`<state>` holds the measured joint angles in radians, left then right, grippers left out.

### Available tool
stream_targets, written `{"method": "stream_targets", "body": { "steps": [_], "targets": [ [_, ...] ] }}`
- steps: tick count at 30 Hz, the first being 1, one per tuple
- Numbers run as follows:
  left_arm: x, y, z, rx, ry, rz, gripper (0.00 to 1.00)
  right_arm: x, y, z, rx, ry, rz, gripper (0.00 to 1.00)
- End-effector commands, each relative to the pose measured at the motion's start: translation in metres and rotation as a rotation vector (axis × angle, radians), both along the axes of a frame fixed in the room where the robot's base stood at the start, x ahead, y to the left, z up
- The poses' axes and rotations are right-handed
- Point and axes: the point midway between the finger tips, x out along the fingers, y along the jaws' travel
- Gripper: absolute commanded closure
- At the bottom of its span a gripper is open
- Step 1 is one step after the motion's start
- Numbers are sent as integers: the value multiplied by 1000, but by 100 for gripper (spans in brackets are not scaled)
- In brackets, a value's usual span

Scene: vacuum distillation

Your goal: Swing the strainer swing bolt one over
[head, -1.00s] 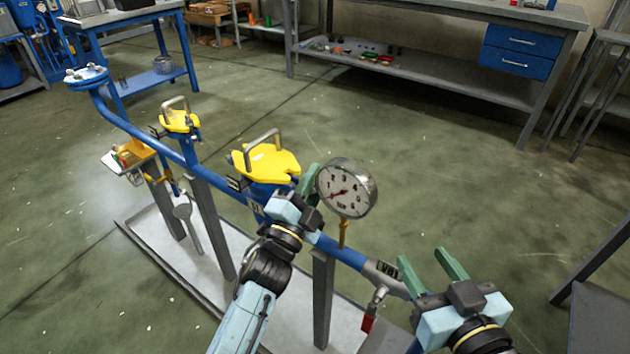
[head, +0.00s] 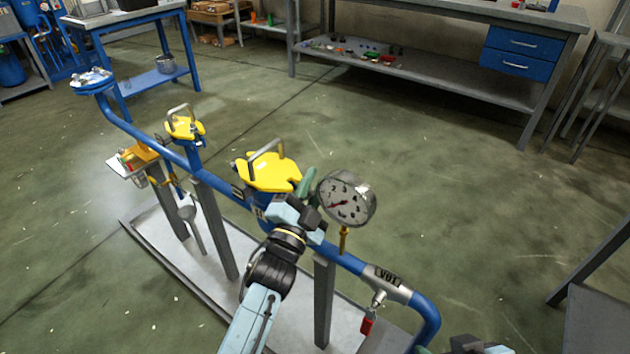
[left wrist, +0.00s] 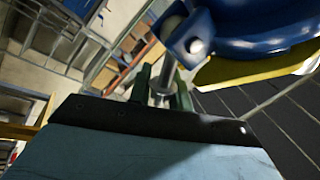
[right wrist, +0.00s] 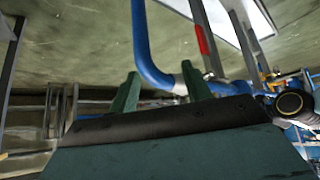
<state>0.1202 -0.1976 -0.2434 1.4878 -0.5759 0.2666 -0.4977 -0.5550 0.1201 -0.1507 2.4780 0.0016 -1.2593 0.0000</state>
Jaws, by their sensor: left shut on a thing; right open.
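The nearer strainer has a yellow lid (head: 275,173) with a grey bar handle, on the blue pipe line. In the left wrist view the strainer's blue body (left wrist: 265,25) and yellow lid edge (left wrist: 250,65) are close. A metal swing bolt (left wrist: 164,80) runs from a blue lug to between the green fingers of my left gripper (left wrist: 160,90), which is shut on it. My right gripper (right wrist: 162,88) is open and empty; only its top edge shows at the bottom of the head view.
A pressure gauge (head: 346,198) stands right beside my left gripper. The pipe (head: 428,310) bends down at the right, past a red-handled valve (head: 368,322). A smaller yellow lid (head: 186,128) sits farther left.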

Motion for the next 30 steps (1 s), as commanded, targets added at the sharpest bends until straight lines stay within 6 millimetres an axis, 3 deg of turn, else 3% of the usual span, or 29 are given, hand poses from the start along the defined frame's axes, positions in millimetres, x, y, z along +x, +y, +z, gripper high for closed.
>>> {"method": "stream_targets", "body": {
  "steps": [9,20,21,23,30],
  "targets": [
    [3,5,6,-108,73,1,100,-49,-24,-34,-81,320,-32,52],
    [3,5,5,-118,80,1,100,-54,-27,-39,-88,349,-35,52],
    [3,5,5,-118,80,1,78,-54,-27,-39,-88,348,-35,52],
    [3,5,5,-118,80,1,70,-54,-27,-39,-88,348,-35,52],
    [3,5,5,-117,79,1,70,-54,-26,-39,-88,347,-34,52]
  ]
}}
